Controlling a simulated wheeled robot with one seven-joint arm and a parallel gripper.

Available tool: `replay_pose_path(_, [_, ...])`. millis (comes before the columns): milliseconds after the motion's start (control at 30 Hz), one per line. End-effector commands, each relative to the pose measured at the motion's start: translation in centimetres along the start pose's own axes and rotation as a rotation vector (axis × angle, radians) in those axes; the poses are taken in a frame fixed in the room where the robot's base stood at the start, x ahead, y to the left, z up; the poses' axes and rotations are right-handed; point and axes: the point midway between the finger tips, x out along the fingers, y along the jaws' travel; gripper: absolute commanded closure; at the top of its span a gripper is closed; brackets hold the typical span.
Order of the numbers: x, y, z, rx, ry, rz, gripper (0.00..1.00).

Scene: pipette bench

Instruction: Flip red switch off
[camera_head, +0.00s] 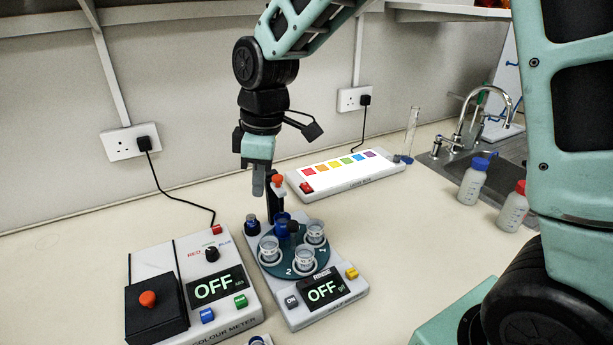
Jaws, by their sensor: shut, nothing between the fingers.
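A long white light box (345,174) lies at the back of the bench with a row of coloured squares on its bright panel. A small red switch (307,187) sits at its left end; its on or off position is too small to tell. A second small red switch (216,229) is on the back edge of the colour meter. My gripper (258,190) points down, shut and empty, above the carousel device's back end. It is left of the light box's red switch and apart from it.
The colour meter (152,262) has a red knob and an OFF display. The carousel device (357,289) holds several cups, also reads OFF, and has a red-topped post (277,182) beside my gripper. Bottles (473,187), a glass cylinder (411,130) and a sink stand right. Bench between is clear.

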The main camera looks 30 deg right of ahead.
Motion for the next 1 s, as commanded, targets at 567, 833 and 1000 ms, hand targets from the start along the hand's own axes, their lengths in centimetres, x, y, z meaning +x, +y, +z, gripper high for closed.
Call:
replay_pose_path(567, [2.7, 27.8, 10.5, -0.479, -0.108, 0.107, 1.00])
replay_pose_path(833, [2.7, 27.7, 10.4, -0.479, -0.107, 0.107, 1.00])
replay_pose_path(1000, [3.7, 27.7, 10.4, -0.479, -0.107, 0.104, 1.00])
